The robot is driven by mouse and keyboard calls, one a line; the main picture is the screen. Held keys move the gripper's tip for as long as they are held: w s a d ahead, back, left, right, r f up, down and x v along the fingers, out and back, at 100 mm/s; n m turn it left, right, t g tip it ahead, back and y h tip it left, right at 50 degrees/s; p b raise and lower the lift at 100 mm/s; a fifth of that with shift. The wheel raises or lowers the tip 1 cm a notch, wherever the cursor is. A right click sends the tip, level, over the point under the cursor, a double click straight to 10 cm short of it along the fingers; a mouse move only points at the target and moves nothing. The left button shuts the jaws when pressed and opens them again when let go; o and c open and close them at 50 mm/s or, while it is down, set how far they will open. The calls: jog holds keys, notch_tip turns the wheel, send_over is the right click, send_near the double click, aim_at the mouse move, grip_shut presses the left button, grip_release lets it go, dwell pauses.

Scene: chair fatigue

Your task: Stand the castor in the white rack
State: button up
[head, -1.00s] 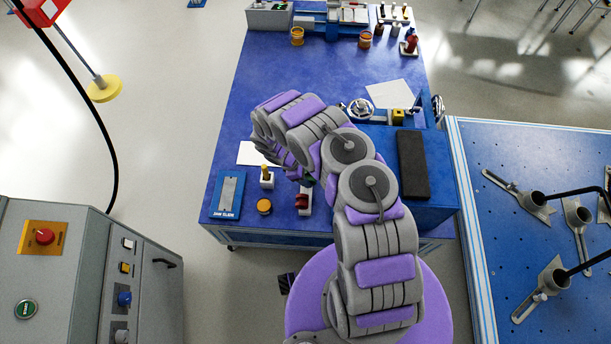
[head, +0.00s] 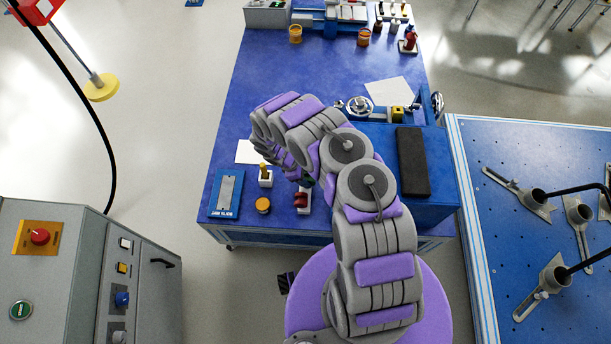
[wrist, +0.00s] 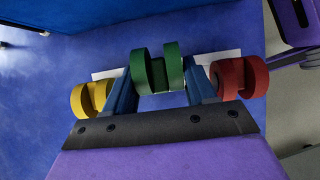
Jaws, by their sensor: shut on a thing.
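A green twin-wheeled castor (wrist: 157,68) is between the two blue fingers of my gripper (wrist: 163,84) in the wrist view. The fingers are shut on it. A yellow castor (wrist: 92,98) is left of the gripper and a red castor (wrist: 240,78) is right of it. The red castor (head: 301,197) also shows in the head view, at the table's near part. A pale strip (wrist: 226,55) shows behind the castors; I cannot tell whether it is the white rack or paper. In the head view my arm hides the gripper and much around it.
The blue table (head: 290,75) has free room beyond my arm. A blue plate (head: 226,194), an orange disc (head: 263,205) and a white block (head: 266,181) with a yellow knob stand at its near left. A dark pad (head: 412,162) lies right of my arm.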

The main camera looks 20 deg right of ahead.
jog(key=shift+f+b, duration=0.3)
jog(key=shift+f, duration=0.5)
jog(key=o, duration=1.1)
jog(key=shift+r, duration=0.1)
jog(key=shift+c, duration=0.2)
jog(key=p+v, duration=0.5)
jog(key=v, duration=1.2)
jog(key=shift+a, duration=0.15)
jog(key=shift+w+r, duration=0.1)
